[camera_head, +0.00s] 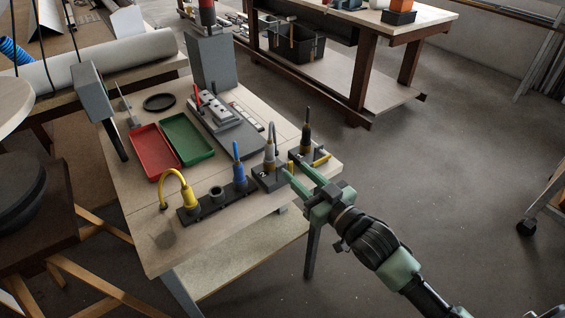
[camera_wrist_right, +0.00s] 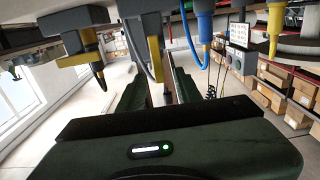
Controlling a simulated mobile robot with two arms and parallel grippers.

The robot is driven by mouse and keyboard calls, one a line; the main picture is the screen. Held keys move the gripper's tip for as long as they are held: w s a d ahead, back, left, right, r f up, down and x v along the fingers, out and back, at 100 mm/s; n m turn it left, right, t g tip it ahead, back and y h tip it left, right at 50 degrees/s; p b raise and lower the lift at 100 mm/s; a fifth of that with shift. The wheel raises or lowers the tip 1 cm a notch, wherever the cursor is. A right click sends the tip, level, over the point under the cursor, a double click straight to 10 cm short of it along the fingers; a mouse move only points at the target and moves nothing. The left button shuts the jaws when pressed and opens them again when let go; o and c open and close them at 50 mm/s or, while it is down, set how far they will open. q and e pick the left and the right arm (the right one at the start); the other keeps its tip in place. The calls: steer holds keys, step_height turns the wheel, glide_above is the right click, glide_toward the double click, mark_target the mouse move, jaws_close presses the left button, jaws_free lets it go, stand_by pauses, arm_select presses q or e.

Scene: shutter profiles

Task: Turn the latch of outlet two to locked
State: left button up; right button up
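The outlet block with the grey plug (camera_head: 269,153), a dark block (camera_head: 266,181) with a pale mark I cannot read surely, sits at the table's right edge. A short yellow latch (camera_head: 291,167) stands at its right side. My right gripper (camera_head: 294,169) reaches in from the lower right, its green fingers apart around this latch. In the right wrist view the yellow latch (camera_wrist_right: 156,58) lies between the two fingers (camera_wrist_right: 158,78), with gaps beside it. A second block with a black plug (camera_head: 307,132) stands just behind, with its own yellow latch (camera_head: 321,160). My left gripper is out of view.
A blue plug (camera_head: 239,168), an empty socket (camera_head: 217,194) and a yellow cable plug (camera_head: 178,180) stand in a row left of the blocks. Red (camera_head: 153,151) and green (camera_head: 187,139) trays lie behind them. The floor right of the table is clear near the arm.

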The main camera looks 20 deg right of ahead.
mark_target(289, 165)
steer(key=x, duration=0.7)
steer(key=shift+w+f, duration=0.1)
steer(key=shift+f, duration=0.05)
jaws_close()
